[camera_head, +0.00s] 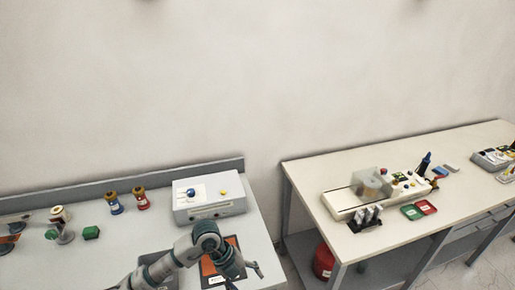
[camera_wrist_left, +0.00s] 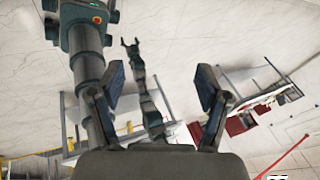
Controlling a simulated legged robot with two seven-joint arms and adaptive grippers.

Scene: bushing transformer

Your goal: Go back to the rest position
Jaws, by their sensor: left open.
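My left arm comes in from the lower left in the head view. Its gripper (camera_head: 248,268) is above the front right part of the left table (camera_head: 140,222), partly hidden by its own wrist. In the left wrist view my left gripper (camera_wrist_left: 160,78) is open, with its two dark finger pads wide apart and nothing between them. Beyond the fingers my own column and, small and far, what looks like my right arm show. Its gripper (camera_wrist_left: 130,43) has two prongs apart and seems empty. The right gripper is not in the head view.
A white box (camera_head: 209,198) with a blue knob stands behind my left arm. An orange panel (camera_head: 213,265) is under the arm. Blue (camera_head: 114,204) and red (camera_head: 141,199) bushings stand at the back. The right table (camera_head: 325,172) carries equipment; a gap separates the tables.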

